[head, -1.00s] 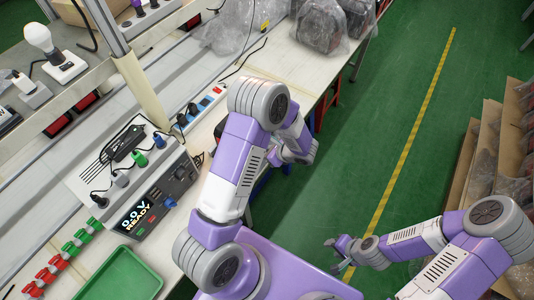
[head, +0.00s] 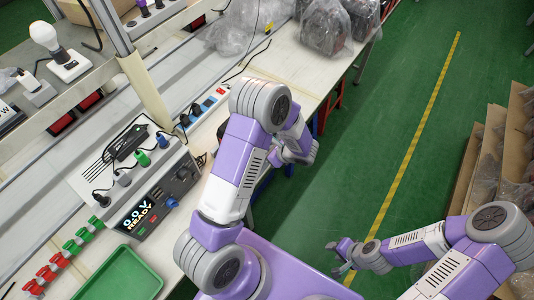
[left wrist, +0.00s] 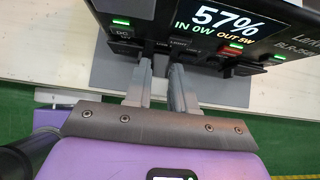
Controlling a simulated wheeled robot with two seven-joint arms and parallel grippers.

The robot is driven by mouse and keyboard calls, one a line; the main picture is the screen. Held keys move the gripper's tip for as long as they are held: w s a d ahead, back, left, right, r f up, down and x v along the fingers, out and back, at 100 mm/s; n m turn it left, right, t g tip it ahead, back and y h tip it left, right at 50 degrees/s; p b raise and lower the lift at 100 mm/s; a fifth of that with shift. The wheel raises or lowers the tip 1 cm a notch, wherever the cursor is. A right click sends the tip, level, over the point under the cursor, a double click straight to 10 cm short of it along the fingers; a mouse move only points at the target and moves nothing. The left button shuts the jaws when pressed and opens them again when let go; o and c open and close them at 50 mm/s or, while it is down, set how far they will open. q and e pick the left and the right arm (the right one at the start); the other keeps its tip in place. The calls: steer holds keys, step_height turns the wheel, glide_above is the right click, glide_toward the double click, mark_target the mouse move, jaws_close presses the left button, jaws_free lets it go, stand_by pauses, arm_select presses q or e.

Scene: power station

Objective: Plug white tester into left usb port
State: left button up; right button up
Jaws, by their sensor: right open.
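In the left wrist view, the dark power station (left wrist: 205,35) stands at the top, its screen reading 57%, IN 0W, OUT 5W. My left gripper (left wrist: 162,68) points at the lower edge of its front, by the small port labels. Its two grey fingers are a little apart; whether anything thin sits between their tips is not clear. I cannot make out the white tester or the left USB port. In the head view my left arm covers its own gripper and the power station. My right gripper (head: 344,260) is open and empty above the green floor.
A power strip (head: 208,105) and bagged items (head: 325,28) lie farther back. The green floor between is clear.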

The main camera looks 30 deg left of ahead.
arm_select(q)
steer(key=o, duration=0.5)
steer(key=p+v, duration=0.1)
steer(key=v, duration=0.6)
steer(key=shift+d+r, duration=0.15)
steer(key=shift+r, duration=0.1)
